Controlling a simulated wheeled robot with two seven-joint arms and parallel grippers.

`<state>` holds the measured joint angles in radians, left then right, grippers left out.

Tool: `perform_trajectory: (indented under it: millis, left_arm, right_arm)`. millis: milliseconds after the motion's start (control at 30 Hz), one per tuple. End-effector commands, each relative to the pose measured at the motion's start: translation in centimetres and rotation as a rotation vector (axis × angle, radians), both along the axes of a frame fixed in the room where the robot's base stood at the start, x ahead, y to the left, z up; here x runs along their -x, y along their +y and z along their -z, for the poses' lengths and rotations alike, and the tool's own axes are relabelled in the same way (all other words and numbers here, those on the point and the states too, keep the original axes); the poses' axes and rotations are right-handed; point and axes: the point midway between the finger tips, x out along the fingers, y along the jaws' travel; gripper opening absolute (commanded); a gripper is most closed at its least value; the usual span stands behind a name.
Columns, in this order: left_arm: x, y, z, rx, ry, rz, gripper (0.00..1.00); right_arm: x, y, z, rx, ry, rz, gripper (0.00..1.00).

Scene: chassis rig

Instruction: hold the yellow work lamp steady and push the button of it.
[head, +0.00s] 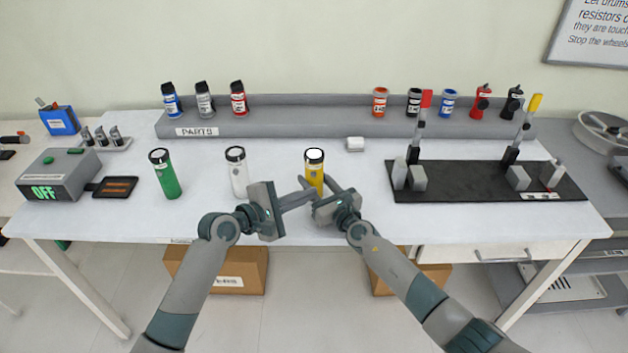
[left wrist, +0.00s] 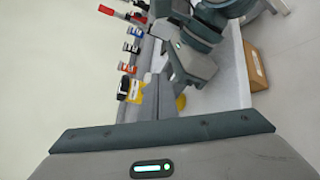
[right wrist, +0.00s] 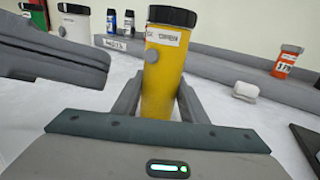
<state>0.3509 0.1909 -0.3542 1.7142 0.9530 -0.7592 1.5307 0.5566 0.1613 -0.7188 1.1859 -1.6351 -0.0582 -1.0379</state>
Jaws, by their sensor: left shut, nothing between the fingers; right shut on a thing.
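The yellow work lamp (head: 314,180) stands upright on the white table, with a black head and a bright white top face. My right gripper (right wrist: 158,100) is shut on its body, one finger on each side. My left gripper (head: 309,191) is shut and empty, its fingertips close in front of the lamp's left side in the head view. In the left wrist view those fingers cover the middle of the lamp (left wrist: 181,103). I cannot tell whether they touch it. A small grey spot, seemingly the button, shows on the lamp's front in the head view.
A white lamp (head: 238,177) and a green lamp (head: 166,178) stand to the left. A grey parts rack (head: 300,122) with bottles runs behind. A black board (head: 460,185) with levers lies right; a box reading OFF (head: 57,178) sits far left.

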Motion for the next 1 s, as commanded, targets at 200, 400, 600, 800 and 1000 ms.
perform_trajectory:
  millis: [200, 400, 600, 800, 1000]
  left_arm:
    - [1.8, 0.1, 0.0, 0.001, 0.0, -0.001, 0.0]
    - [2.5, 0.2, 0.0, 0.001, -0.001, -0.001, 0.0]
    - [2.5, 0.2, 0.0, 0.0, 0.0, 0.0, 0.0]
    - [2.4, 0.2, 0.0, 0.0, 0.0, 0.0, 0.0]
    - [2.4, 0.2, 0.0, 0.0, 0.0, 0.0, 0.0]
  right_arm:
    - [0.0, 0.0, 0.0, 0.0, 0.0, 0.0, 0.08]
    - [0.0, 0.0, 0.0, 0.0, 0.0, 0.0, 0.08]
    - [0.0, 0.0, 0.0, 0.0, 0.0, 0.0, 0.08]
    - [0.0, 0.0, 0.0, 0.0, 0.0, 0.0, 0.61]
    - [0.0, 0.0, 0.0, 0.0, 0.0, 0.0, 0.61]
